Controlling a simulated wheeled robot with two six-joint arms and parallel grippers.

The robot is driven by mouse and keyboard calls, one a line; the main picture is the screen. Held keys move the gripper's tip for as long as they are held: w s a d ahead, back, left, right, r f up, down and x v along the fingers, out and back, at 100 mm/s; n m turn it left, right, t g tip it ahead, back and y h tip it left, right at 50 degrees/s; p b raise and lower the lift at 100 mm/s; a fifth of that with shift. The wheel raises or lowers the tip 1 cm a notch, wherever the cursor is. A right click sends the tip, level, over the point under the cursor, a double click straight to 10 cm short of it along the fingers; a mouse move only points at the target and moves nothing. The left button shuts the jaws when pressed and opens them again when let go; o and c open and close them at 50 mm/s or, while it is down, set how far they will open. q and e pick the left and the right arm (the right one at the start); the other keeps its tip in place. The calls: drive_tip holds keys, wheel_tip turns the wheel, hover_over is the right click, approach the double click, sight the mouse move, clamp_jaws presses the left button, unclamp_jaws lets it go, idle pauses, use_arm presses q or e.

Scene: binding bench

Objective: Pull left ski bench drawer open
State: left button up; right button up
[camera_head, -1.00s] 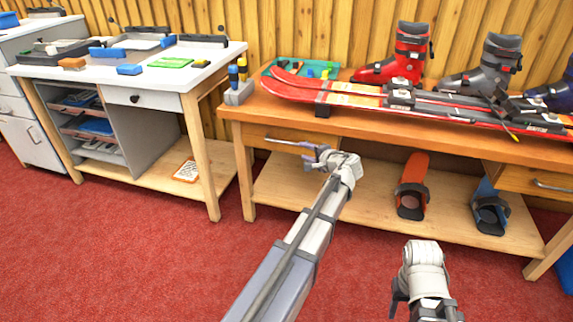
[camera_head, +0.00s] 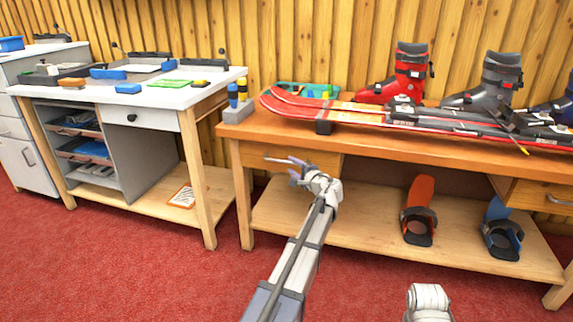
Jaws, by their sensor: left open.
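The ski bench (camera_head: 400,147) stands at the right, and its left drawer (camera_head: 317,160) is under the left part of the top. The drawer front looks flush with the bench, with a thin metal bar handle (camera_head: 274,160) on it. My left gripper (camera_head: 290,169) is open at the right part of this handle, fingers pointing left. The fingers overlap the handle in the picture, so I cannot tell whether they touch or straddle it. Of my right arm only a white link shows at the bottom edge; its gripper is out of view.
Red skis (camera_head: 345,112) and boots, a red one (camera_head: 400,78) and a grey one (camera_head: 492,85), stand on the bench. An orange binding piece (camera_head: 419,205) and a blue one (camera_head: 499,228) are on the lower shelf. A white workbench (camera_head: 150,92) stands left. Red carpet in front is clear.

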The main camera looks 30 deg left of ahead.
sight(287, 162)
use_arm(q)
drive_tip(key=x, duration=0.5)
drive_tip(key=shift+b, duration=0.3)
clamp_jaws()
idle(1.0)
